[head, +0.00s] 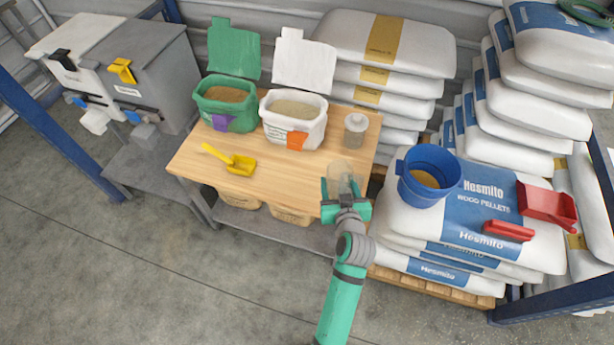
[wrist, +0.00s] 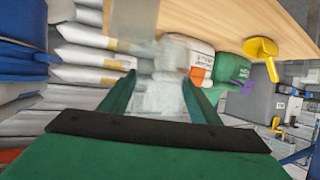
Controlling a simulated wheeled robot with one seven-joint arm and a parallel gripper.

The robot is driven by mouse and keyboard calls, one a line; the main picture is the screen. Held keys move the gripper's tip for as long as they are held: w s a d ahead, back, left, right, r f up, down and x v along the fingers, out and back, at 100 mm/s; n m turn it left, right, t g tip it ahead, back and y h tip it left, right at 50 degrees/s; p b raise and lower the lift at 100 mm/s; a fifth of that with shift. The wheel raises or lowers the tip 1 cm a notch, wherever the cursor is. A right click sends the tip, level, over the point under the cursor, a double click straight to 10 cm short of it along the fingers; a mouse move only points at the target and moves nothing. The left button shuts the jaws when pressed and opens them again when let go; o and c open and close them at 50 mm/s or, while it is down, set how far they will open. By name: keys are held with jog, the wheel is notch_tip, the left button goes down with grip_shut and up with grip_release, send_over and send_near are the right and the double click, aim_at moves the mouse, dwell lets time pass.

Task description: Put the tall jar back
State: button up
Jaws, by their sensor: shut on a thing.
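My gripper (head: 342,188) is shut on a clear, see-through jar (head: 342,171), which I take to be the tall jar. It is at the front right edge of the wooden table (head: 270,179); I cannot tell whether its base touches the top. In the wrist view the jar (wrist: 160,98) shows pale and blurred between the green fingers. A second jar (head: 355,131), clear with a greyish filling, stands on the table's right side, behind the held one.
A green tub (head: 225,113) and a white tub (head: 292,134) stand open at the table's back. A yellow scoop (head: 240,165) lies at its front left. A blue bucket (head: 428,173) and red scoop (head: 546,203) sit on pellet bags right. The table's front middle is bare.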

jog(key=w+a+f, duration=0.8)
jog(key=w+f, duration=0.1)
jog(key=w, duration=0.1)
jog(key=shift+a, duration=0.4)
jog(key=shift+w+a+f, duration=0.1)
jog(key=shift+f, duration=0.85)
jog(key=shift+w+a+f, duration=0.1)
jog(key=shift+f, duration=0.8)
jog(key=o, duration=1.3)
jog(key=shift+f, duration=0.15)
